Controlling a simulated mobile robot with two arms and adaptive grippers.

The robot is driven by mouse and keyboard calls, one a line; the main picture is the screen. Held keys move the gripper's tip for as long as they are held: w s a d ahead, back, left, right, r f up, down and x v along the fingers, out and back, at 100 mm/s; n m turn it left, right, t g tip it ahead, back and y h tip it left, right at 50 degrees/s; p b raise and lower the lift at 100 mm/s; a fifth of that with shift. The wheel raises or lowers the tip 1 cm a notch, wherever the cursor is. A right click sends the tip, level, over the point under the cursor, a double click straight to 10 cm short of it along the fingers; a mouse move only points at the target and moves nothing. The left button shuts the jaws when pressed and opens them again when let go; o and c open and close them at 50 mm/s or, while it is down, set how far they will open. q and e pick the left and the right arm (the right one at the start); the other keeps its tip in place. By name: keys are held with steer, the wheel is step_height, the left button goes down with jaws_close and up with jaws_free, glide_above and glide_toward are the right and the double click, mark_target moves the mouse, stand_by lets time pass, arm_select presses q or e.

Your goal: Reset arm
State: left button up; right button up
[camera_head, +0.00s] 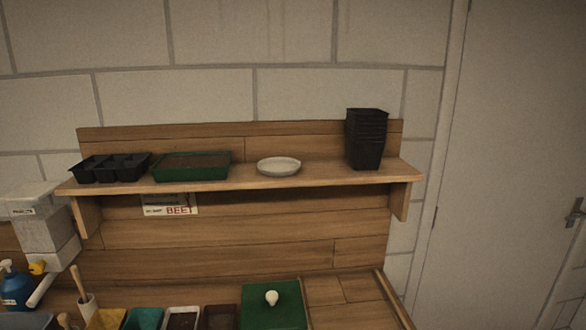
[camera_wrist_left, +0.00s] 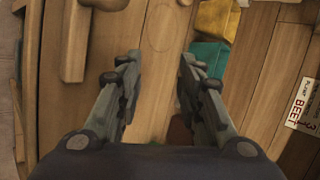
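My left gripper (camera_wrist_left: 158,75) shows in the left wrist view. Its two fingers are spread apart and nothing is between the tips. Bare wood lies behind the gap. No gripper or arm shows in the head view, and my right gripper is in neither view.
A wooden shelf (camera_head: 330,180) holds a black cell tray (camera_head: 112,168), a green tray (camera_head: 192,166), a white saucer (camera_head: 279,166) and stacked black pots (camera_head: 366,138). Below are a BEET sign (camera_head: 170,206), a green mat (camera_head: 285,310), small containers and a blue bottle (camera_head: 16,290). A door stands right.

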arm_select(q)
steer(key=s+d+f+n+g+h, duration=0.3)
steer(key=s+d+n, duration=0.3)
steer(key=s+d, duration=0.15)
steer(key=s+d+f+n+g+h, duration=0.2)
steer(key=s+d+f+n, duration=0.1)
steer(key=s+d+n, duration=0.4)
step_height(320, 180, down, 30)
steer(key=s+a+m+g+b, duration=0.1)
steer(key=m+b, duration=0.1)
steer(key=b, duration=0.3)
steer(key=s+a+f+b, duration=0.1)
steer(key=s+f+b, duration=0.1)
steer(key=s+f, duration=0.6)
steer(key=s+a+f+g+b, duration=0.1)
steer(key=s+a+f+b, duration=0.1)
steer(key=s+f, duration=0.7)
step_height(320, 180, down, 6)
steer(key=shift+s+r+b, duration=0.2)
steer(key=shift+s+b, duration=0.1)
steer(key=shift+b, duration=0.2)
steer(key=shift+a, duration=0.1)
